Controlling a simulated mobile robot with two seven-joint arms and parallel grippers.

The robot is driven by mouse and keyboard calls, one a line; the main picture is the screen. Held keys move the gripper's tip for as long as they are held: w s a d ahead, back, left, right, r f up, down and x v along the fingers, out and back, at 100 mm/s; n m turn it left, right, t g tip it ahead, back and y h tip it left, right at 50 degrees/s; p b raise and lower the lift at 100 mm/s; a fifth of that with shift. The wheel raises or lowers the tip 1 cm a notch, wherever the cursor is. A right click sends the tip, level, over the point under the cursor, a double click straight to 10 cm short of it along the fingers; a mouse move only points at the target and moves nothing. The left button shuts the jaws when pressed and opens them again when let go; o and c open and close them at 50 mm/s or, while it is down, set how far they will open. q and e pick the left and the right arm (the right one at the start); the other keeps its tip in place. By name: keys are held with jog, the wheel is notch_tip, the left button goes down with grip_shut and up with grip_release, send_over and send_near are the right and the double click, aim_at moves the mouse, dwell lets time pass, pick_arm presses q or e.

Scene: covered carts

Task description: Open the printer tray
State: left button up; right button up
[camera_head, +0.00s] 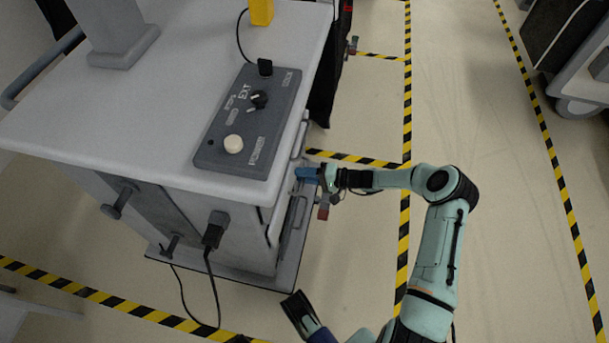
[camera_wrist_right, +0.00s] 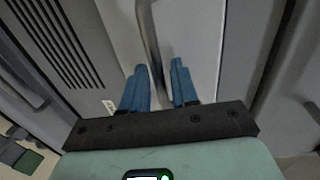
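The printer is a large grey cabinet (camera_head: 160,110) with a flat top, filling the left of the head view. My right gripper (camera_head: 307,174) is at its right side face, below the control panel; its blue fingers show there. In the right wrist view the two blue fingers (camera_wrist_right: 158,88) are apart, one on each side of a thin grey metal handle (camera_wrist_right: 150,45) on a light panel (camera_wrist_right: 190,30). I cannot tell whether either finger touches the handle. The tray's own outline is not clear. A dark and blue part of mine, perhaps the left gripper (camera_head: 300,314), shows at the bottom edge.
A control panel (camera_head: 222,150) with a knob and white button lies on the cabinet top. Cables hang from the front plug (camera_head: 214,232). Another cart (camera_head: 580,70) stands at top right.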

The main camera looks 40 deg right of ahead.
grip_shut()
pick_arm(q)
jog(key=shift+w+r, duration=0.1)
pick_arm(e)
jog(key=shift+s+d, duration=0.1)
jog(key=shift+s, duration=0.05)
pick_arm(q)
jog(key=shift+d+r+p, duration=0.35)
jog(key=shift+r+p, duration=0.2)
jog(key=shift+r, duration=0.2)
jog(key=shift+d+r+p, duration=0.3)
jog(key=shift+r+p, duration=0.3)
jog(key=shift+r, duration=0.2)
jog(key=shift+d+r+p, duration=0.35)
jog(key=shift+r+p, duration=0.2)
jog(key=shift+r, duration=0.2)
pick_arm(e)
jog(key=f+v, duration=0.2)
jog(key=v, duration=0.8)
jog(key=f+v, duration=0.2)
jog(key=v, duration=0.8)
jog(key=shift+s+d, duration=0.35)
jog(key=shift+s, duration=0.25)
